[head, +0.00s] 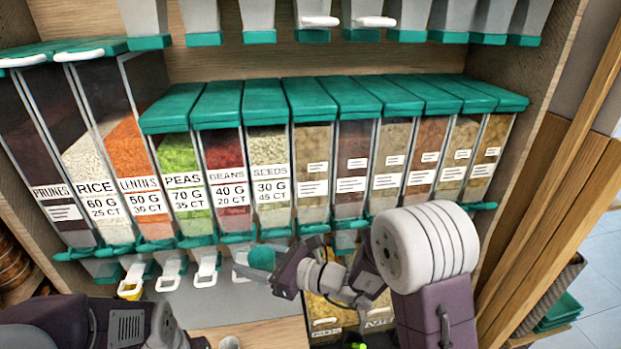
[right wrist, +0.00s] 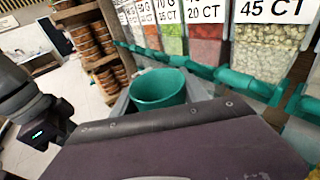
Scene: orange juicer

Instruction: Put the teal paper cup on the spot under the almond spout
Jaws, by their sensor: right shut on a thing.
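The teal paper cup (head: 261,257) is held by my right gripper (head: 268,276), just in front of the row of dispenser spouts below the seeds bin. In the right wrist view the teal cup (right wrist: 158,92) shows its open rim and looks empty and nearly upright, with the gripper's dark body (right wrist: 170,145) hiding its lower part. My right gripper is shut on the cup. I cannot pick out the almond spout or the spot under it; the labels on the right-hand bins are too small to read. Of my left arm, only links show at the lower left.
Several clear bins with teal lids, such as the peas bin (head: 180,170) and the rice bin (head: 95,165), fill the shelf. White spout handles (head: 207,270) stick out below them. A wooden post (head: 545,230) stands at the right. Stacked jars (right wrist: 85,42) stand on a shelf.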

